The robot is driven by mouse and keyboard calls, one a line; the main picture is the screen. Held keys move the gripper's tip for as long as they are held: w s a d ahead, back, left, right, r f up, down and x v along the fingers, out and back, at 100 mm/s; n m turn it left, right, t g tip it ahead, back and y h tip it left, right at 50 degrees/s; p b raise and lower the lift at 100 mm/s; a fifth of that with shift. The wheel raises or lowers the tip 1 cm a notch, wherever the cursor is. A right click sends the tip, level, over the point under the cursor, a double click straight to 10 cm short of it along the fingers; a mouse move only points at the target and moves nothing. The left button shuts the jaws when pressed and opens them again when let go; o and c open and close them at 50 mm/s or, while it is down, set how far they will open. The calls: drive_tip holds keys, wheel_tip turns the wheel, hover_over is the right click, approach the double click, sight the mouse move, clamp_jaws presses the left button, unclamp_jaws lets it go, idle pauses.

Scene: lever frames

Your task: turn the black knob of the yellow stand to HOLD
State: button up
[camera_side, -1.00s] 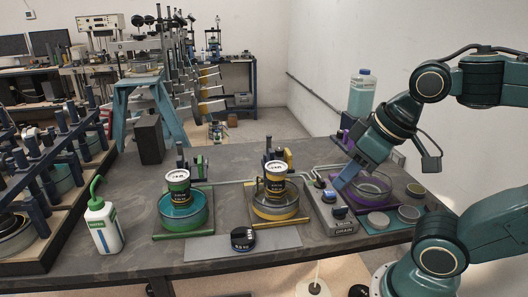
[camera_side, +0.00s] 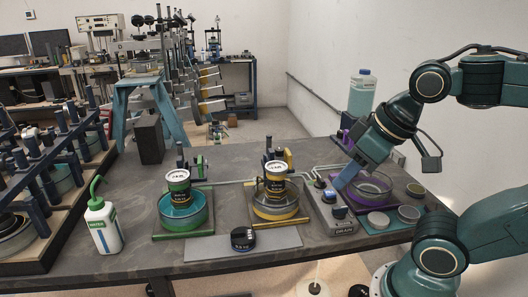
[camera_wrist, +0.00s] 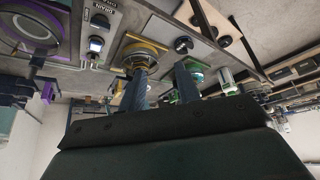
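The yellow stand (camera_side: 277,221) is on the middle of the bench, carrying a glass dish with yellow liquid and a black, gold-banded weight (camera_side: 276,178). A yellow bracket with dark parts (camera_side: 286,158) rises behind it. Its black knob and HOLD mark are too small to make out. My gripper (camera_side: 344,181) is right of the yellow stand, above the grey control box, pointing down-left. In the wrist view my gripper (camera_wrist: 161,88) has its two blue fingers apart with nothing between them. The yellow stand (camera_wrist: 143,48) shows beyond the left finger, which partly covers it.
The grey control box (camera_side: 343,230), marked DRAIN, lies right of the yellow stand. The purple stand (camera_side: 388,232) is farther right, the green stand (camera_side: 184,235) left.

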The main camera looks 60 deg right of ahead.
drive_tip(key=shift+o, duration=0.2)
drive_tip(key=o, duration=0.3)
drive_tip(key=w+d+r+m+g, duration=0.2)
drive_tip(key=w+d+r, duration=0.2)
drive_tip(key=w, duration=0.4)
drive_tip(key=w+d+r+m+g, duration=0.1)
drive_tip(key=w+d+r, duration=0.25)
drive_tip(key=w, duration=0.45)
drive_tip(key=w+d+f+m+g, duration=0.1)
drive_tip(key=w+d+f, duration=0.1)
drive_tip(key=w+d, duration=0.4)
drive_tip(key=w+d+f+m+g, duration=0.1)
drive_tip(key=w+d+f+m, duration=0.1)
drive_tip(key=w+d, duration=0.4)
drive_tip(key=d+f, duration=0.1)
drive_tip(key=d, duration=0.2)
drive_tip(key=shift+w+f+g, duration=0.15)
drive_tip(key=shift+g, duration=0.15)
